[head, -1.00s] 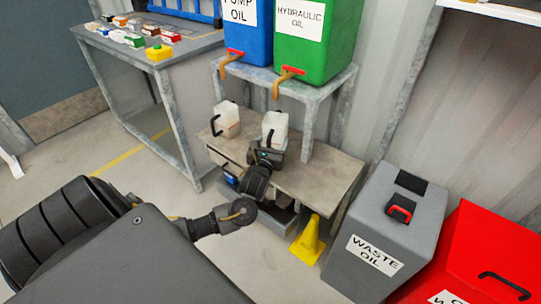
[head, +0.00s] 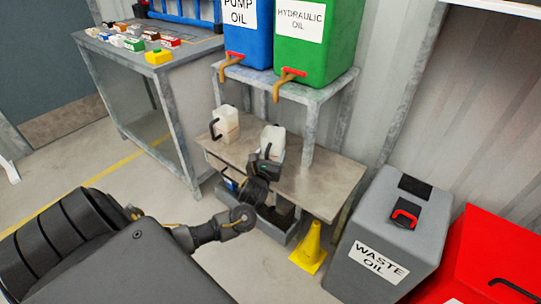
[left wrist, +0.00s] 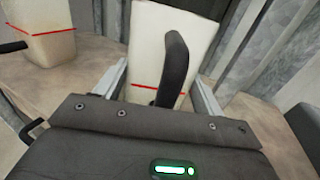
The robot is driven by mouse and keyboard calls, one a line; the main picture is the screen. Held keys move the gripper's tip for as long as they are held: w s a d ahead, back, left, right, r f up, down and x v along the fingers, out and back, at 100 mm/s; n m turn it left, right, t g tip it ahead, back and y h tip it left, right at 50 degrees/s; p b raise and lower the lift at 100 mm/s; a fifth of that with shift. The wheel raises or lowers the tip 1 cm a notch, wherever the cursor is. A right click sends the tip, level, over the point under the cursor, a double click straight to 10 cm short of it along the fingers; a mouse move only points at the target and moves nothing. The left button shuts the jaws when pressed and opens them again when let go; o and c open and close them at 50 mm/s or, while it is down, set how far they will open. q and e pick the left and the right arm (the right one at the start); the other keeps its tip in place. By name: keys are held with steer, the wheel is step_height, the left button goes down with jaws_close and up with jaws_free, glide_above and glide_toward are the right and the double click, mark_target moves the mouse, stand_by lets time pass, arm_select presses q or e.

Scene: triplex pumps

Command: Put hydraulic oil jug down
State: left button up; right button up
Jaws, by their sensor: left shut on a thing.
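My left gripper (head: 266,168) is shut on the white translucent hydraulic oil jug (head: 272,138), with a black handle and a red line. In the left wrist view the jug (left wrist: 145,40) stands between the two fingers, its black handle towards me. In the head view it is slightly tilted, over the low bench (head: 315,185), in front of the green hydraulic oil tank (head: 318,45). Its base is hidden by the gripper, so I cannot tell whether it touches the bench. A second similar jug (head: 227,122) stands on the bench to the left. My right gripper is not in view.
The blue pump oil tank (head: 246,35) and the green tank sit on a raised rack (head: 345,82) behind the jugs. The bench is bare to the right. A yellow cone (head: 311,250) and grey waste oil bin (head: 385,235) stand right of it; a grey crate (head: 280,232) is below.

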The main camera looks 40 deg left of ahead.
arm_select(q)
steer(key=shift+f, duration=0.1)
steer(key=o, duration=1.1)
steer(key=shift+c, duration=0.2)
